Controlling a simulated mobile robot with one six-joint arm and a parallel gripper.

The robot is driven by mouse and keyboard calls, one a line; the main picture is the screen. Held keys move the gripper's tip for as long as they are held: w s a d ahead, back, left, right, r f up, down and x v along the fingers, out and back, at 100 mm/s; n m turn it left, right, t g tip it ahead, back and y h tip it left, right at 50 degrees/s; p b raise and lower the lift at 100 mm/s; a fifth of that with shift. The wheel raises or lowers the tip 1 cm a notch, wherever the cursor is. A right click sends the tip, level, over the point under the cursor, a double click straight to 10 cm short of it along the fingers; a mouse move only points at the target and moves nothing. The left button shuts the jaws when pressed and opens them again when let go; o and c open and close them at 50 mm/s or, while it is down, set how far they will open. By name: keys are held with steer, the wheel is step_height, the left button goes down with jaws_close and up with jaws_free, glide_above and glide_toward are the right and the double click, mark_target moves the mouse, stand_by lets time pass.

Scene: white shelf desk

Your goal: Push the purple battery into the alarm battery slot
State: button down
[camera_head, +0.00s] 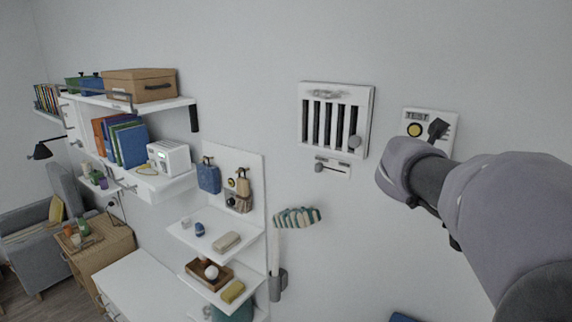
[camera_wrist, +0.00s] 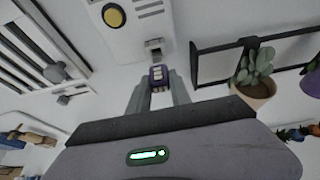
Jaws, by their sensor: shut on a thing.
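The alarm is a white wall panel (camera_head: 440,117) marked TEST with a yellow round button, partly covered by my arm in the head view. In the wrist view the alarm panel (camera_wrist: 128,35) fills the upper middle, with the yellow button (camera_wrist: 114,16) at its top left. The battery slot (camera_wrist: 154,46) is a small grey opening at the panel's lower edge. My gripper (camera_wrist: 158,88) is shut on the purple battery (camera_wrist: 157,75), which points at the slot. The battery's far end is just below the slot; whether it touches is unclear.
A slatted vent panel (camera_head: 335,120) with a round knob is on the wall to the left. In the wrist view a dark-framed shelf (camera_wrist: 235,55) and a potted cactus (camera_wrist: 254,82) are close on the right. The wall between vent and alarm is bare.

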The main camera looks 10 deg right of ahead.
steer(key=shift+w+d, duration=0.15)
steer(key=shift+d, duration=0.1)
steer(key=shift+w+d+p, duration=0.15)
steer(key=shift+d+p, duration=0.05)
steer(key=shift+p, duration=0.1)
stand_by(1.6)
steer(key=shift+w+d, duration=0.25)
steer(key=shift+w+d+p, duration=0.4)
steer(key=shift+w+d, duration=0.15)
steer(key=shift+d, duration=0.05)
steer(key=c, duration=1.1)
jaws_free()
steer(key=shift+d, duration=0.1)
steer(key=v, duration=1.7)
steer(key=shift+s+a, duration=0.2)
steer(key=shift+a, duration=0.05)
